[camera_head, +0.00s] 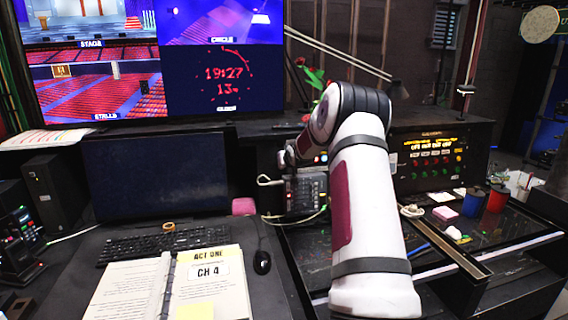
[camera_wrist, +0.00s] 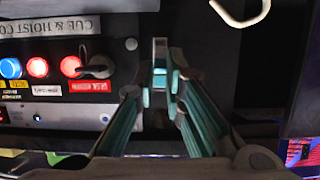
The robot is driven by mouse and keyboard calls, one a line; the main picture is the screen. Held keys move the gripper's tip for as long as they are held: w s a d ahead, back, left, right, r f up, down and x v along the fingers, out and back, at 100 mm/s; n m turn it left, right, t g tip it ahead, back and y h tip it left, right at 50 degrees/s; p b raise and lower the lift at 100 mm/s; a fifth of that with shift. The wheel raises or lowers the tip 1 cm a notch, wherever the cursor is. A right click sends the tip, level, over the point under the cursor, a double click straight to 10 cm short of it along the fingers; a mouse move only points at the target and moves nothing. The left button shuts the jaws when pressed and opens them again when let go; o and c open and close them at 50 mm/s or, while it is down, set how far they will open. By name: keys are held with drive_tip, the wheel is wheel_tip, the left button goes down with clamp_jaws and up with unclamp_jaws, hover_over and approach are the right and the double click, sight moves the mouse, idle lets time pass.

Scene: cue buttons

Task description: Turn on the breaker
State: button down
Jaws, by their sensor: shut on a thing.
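In the wrist view, my gripper (camera_wrist: 158,88) has its teal-padded fingers closed around a small upright grey and teal piece (camera_wrist: 160,64), which seems to be the breaker's handle. The handle stands in front of a dark surface just right of the cue and hoist panel (camera_wrist: 45,92). The fingers hide its lower part, and whether it is on or off cannot be told. In the head view, my arm covers the breaker and most of the gripper.
A pale hook (camera_wrist: 240,12) is at upper right. In the head view, a grey keypad box (camera_head: 305,192), a monitor (camera_head: 155,172) and an open binder (camera_head: 170,285) occupy the desk left of my arm.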

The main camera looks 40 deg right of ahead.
drive_tip(key=c, duration=1.7)
unclamp_jaws()
drive_tip(key=shift+o, duration=0.2)
drive_tip(key=v, duration=1.2)
drive_tip(key=shift+f, duration=0.1)
